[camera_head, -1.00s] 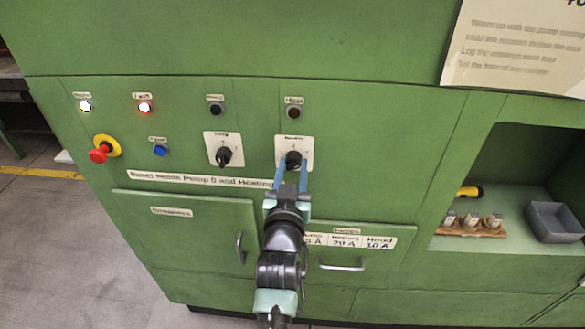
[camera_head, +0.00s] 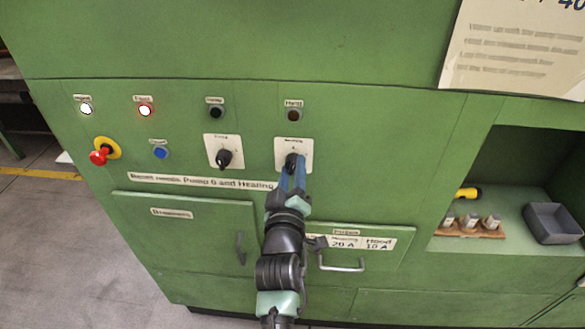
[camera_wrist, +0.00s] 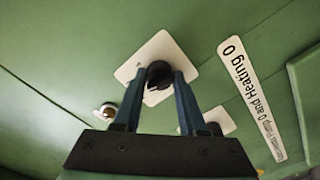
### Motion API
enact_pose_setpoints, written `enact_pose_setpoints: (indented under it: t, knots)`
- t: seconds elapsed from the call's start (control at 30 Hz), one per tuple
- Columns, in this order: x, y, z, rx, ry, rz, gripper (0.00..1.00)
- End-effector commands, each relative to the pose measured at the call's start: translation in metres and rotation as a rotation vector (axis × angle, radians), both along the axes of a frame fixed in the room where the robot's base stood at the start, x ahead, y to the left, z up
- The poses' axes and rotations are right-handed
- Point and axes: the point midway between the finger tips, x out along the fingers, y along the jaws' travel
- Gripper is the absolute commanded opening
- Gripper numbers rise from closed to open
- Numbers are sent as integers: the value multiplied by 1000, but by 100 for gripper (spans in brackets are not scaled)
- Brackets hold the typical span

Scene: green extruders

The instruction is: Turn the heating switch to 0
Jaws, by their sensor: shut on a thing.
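The heating switch (camera_head: 291,160) is a black rotary knob on a white plate (camera_head: 306,146), at the right of the green panel's lower control row. My gripper (camera_head: 293,168) reaches up to it from below, its two blue fingers shut on the knob. In the wrist view the heating switch (camera_wrist: 159,74) sits between the tips of my gripper (camera_wrist: 161,80). The plate shows tilted there, so the wrist is rolled relative to the panel. The fingers cover part of the knob and plate, and I cannot read which mark the knob points to.
The pump switch (camera_head: 223,158) is close on the left, with a blue button (camera_head: 160,152) and red emergency stop (camera_head: 100,155) beyond. Door handles (camera_head: 341,265) stick out below. An alcove at right holds a grey bin (camera_head: 552,222).

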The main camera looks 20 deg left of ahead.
Motion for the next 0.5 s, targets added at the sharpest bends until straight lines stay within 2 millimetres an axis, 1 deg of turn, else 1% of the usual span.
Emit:
enact_pose_setpoints:
  t: [0.2, 0.5]
  knots:
    - [0, -1, 1, -144, -40, -1, 0]
    - [0, -1, 0, -252, -69, 0, 0]
